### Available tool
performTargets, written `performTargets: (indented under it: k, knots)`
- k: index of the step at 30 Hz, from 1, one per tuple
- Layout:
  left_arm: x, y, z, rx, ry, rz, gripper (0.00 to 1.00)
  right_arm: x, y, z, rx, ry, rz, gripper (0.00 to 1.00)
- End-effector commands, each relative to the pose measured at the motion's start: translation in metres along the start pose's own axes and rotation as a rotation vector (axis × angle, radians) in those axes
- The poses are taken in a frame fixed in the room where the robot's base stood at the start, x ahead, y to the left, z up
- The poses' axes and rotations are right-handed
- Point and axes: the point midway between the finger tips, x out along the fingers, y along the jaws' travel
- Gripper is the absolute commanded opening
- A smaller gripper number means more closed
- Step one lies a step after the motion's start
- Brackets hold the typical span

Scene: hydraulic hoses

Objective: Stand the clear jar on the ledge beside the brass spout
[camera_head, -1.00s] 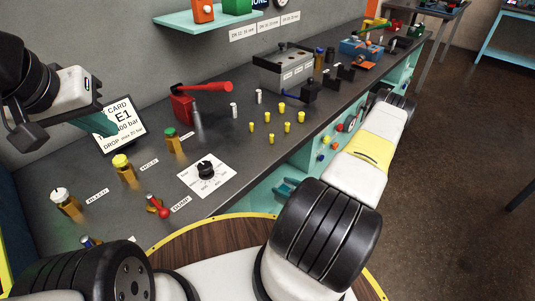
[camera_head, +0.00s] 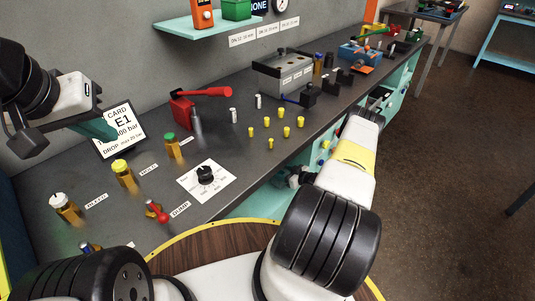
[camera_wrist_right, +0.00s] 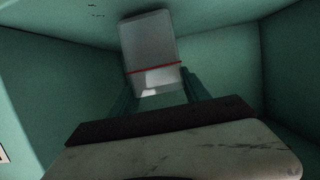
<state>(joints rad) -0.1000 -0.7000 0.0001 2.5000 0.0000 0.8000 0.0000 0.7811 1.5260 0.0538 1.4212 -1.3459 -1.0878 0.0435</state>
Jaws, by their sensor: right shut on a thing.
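The clear jar (camera_wrist_right: 150,55), a pale see-through vessel with a red line around it, shows in the right wrist view. My right gripper (camera_wrist_right: 160,95) is shut on it, with a teal finger on either side. The jar looks slightly tilted in that view, inside a teal-walled space. In the head view the jar is hidden, and my right arm reaches down to the bench's front. My left gripper (camera_head: 95,127) hangs in front of the card at the left; its finger gap cannot be made out. I cannot pick out the brass spout or its ledge for certain.
Brass fittings with white (camera_head: 62,203), yellow (camera_head: 123,172) and green (camera_head: 172,145) caps stand on the dark bench (camera_head: 120,215). A red-levered fitting (camera_head: 155,211) stands by the front edge. Several yellow plugs (camera_head: 267,122) stand mid-bench. Teal walls (camera_wrist_right: 60,80) surround the jar closely.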

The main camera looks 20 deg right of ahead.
Motion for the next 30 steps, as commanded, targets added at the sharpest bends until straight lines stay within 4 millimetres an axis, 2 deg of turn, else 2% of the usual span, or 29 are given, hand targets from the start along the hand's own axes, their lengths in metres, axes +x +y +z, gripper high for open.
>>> performTargets:
  k: [12, 13, 16, 27, 30]
  knots:
    - [0.000, 0.000, 0.000, 0.000, 0.000, 0.000, 0.00, 0.002, 0.000, 0.007, -0.001, 0.001, 0.000, 0.14]
    - [0.000, 0.000, 0.000, 0.000, 0.000, 0.000, 0.00, 0.003, 0.000, 0.008, -0.002, 0.001, 0.001, 0.56]
    - [0.000, 0.000, 0.000, 0.000, 0.000, 0.000, 0.00, 0.002, 0.000, 0.007, -0.002, 0.001, 0.001, 0.76]
    - [0.000, 0.000, 0.000, 0.000, 0.000, 0.000, 0.00, 0.001, 0.000, 0.004, -0.001, 0.001, 0.001, 0.76]
    - [0.000, 0.000, 0.000, 0.000, 0.000, 0.000, 0.00, -0.009, 0.001, 0.005, -0.001, 0.000, 0.002, 0.76]
